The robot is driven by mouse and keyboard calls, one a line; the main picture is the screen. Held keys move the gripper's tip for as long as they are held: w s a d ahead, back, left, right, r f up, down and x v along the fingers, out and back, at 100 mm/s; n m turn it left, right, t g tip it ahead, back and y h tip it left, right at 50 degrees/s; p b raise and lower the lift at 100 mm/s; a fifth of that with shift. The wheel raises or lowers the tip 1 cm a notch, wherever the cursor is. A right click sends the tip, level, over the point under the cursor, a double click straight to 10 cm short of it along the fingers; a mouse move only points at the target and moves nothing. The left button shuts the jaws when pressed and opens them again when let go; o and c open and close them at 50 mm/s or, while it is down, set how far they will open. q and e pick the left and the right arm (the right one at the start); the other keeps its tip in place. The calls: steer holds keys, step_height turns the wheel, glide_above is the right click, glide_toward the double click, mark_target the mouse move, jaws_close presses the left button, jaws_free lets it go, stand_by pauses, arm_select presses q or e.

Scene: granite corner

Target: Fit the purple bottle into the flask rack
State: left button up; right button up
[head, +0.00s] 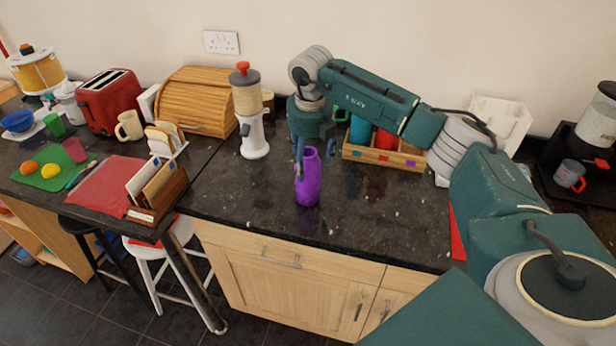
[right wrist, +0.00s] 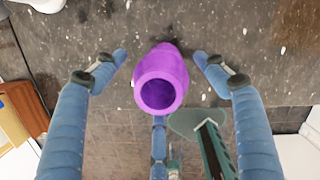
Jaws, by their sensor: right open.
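The purple bottle (head: 309,182) stands upright on the dark granite counter, near its front edge; its open mouth faces the camera in the right wrist view (right wrist: 160,88). My right gripper (head: 315,164) points down over the bottle, open, with a blue finger on either side. In the right wrist view the open fingers (right wrist: 160,58) show gaps to the bottle on both sides. The flask rack (head: 412,159), a wooden holder with coloured labels, stands behind and right of the bottle. It holds red, blue and green bottles, partly hidden by my right arm. My left gripper is out of view.
A grain dispenser (head: 248,115) stands left of the bottle, with a wooden bread box (head: 195,100) behind it. A wooden letter holder (head: 160,192) sits near the corner. A white container (head: 500,118) stands behind my right arm. The counter between bottle and rack looks clear.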

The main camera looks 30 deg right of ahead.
steer(key=c, duration=1.7)
steer(key=shift+r, duration=0.15)
